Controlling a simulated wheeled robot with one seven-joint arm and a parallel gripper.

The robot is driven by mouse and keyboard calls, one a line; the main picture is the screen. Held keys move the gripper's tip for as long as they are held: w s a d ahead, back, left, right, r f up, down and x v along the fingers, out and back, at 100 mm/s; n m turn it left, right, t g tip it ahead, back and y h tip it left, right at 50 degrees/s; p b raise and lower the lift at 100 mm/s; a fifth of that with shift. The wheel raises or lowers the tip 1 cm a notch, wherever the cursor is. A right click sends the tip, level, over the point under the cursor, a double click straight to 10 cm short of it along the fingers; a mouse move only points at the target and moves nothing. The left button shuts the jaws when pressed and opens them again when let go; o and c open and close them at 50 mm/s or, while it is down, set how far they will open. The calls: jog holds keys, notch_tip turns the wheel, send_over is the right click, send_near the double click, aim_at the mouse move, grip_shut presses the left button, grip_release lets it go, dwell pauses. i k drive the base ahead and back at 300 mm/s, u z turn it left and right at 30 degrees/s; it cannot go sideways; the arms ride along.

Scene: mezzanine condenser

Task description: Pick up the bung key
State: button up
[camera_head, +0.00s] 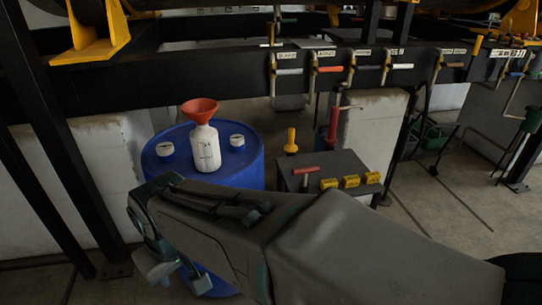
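A small T-shaped tool with a red handle (305,171), which looks like the bung key, is on the dark grey cabinet (345,163) right of the blue drum. My arm crosses the lower middle of the view, in front of the drum and the cabinet's lower part. My gripper (172,272) is at the lower left, in front of the drum and well left of the red-handled tool. It points down and away from the tool. Its fingers are small and partly hidden, so I cannot tell whether they are open or whether they hold anything.
The blue drum (255,160) carries a white bottle (206,148) with a red funnel (199,110) and two white-topped caps. Yellow blocks (351,181) sit at the cabinet's front edge. A yellow-handled tool (291,142) and a red cylinder (333,128) stand behind. Pipes with coloured handles hang above.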

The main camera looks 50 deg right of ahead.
aim_at(304, 171)
jog(key=z, duration=0.7)
jog(key=i, duration=0.7)
jog(key=z, duration=1.15)
jog(key=i, duration=0.6)
